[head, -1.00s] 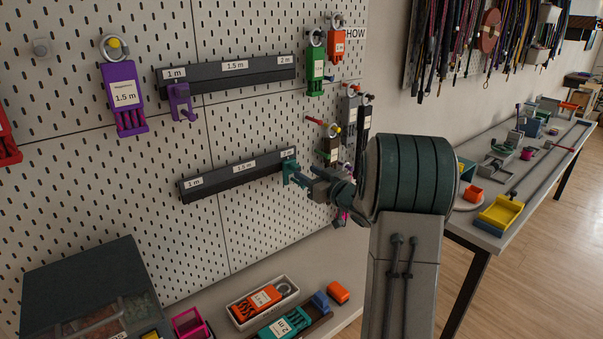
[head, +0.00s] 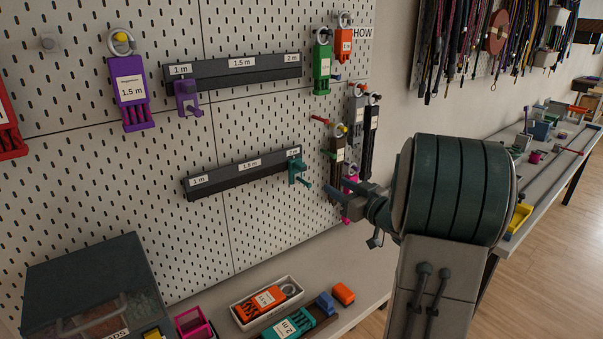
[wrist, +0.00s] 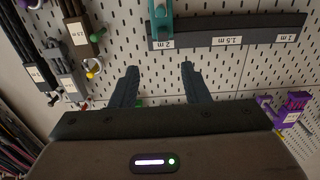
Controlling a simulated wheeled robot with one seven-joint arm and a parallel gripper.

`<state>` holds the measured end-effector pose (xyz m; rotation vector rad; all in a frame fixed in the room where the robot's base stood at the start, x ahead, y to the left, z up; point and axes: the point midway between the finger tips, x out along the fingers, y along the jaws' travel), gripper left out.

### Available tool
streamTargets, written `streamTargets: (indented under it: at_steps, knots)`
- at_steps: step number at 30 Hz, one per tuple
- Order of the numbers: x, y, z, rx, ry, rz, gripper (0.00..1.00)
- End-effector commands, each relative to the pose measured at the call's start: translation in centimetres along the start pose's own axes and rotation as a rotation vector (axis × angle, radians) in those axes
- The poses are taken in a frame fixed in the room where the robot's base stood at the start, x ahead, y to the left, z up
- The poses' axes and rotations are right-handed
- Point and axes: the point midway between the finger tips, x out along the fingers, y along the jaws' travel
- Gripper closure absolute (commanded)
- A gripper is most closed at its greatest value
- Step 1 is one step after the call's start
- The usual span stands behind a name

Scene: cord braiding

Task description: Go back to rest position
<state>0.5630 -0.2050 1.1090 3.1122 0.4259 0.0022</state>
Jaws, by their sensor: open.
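My gripper (head: 338,190) is open and empty in front of the pegboard (head: 110,195), to the right of the teal slider and apart from it. The teal slider (head: 299,172) sits at the 2 m end of the lower dark rail (head: 240,176). In the wrist view, my two fingers are spread (wrist: 157,82) with only pegboard between them. The teal slider (wrist: 161,22) shows there above the fingers, on the rail (wrist: 210,34). My thick forearm covers part of the bench behind it.
A purple slider (head: 187,97) sits at the 1 m end of the upper rail (head: 235,70). Several tagged cord holders hang near my gripper, including a brown one (head: 338,152) and a pink one (head: 351,190). A white tray (head: 240,318) stands on the bench below.

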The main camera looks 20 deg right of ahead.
Motion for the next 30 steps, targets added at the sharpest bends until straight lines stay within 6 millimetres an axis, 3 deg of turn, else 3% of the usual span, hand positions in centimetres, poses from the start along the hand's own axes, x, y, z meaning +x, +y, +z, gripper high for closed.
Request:
streamTargets:
  at_steps: [8, 12, 17, 23, 30]
  knots:
    - [0.5, -0.3, -0.4, -0.022, -0.028, 0.045, 0.58]
    - [1.1, -1.1, -0.9, -0.059, -0.116, 0.169, 0.58]
    - [0.5, -2.6, -0.8, -0.076, -0.259, 0.321, 0.58]
    - [-2.3, -6.0, 0.4, -0.047, -0.471, 0.449, 0.58]
    - [-7.9, -12.7, 3.2, 0.038, -0.774, 0.484, 0.58]
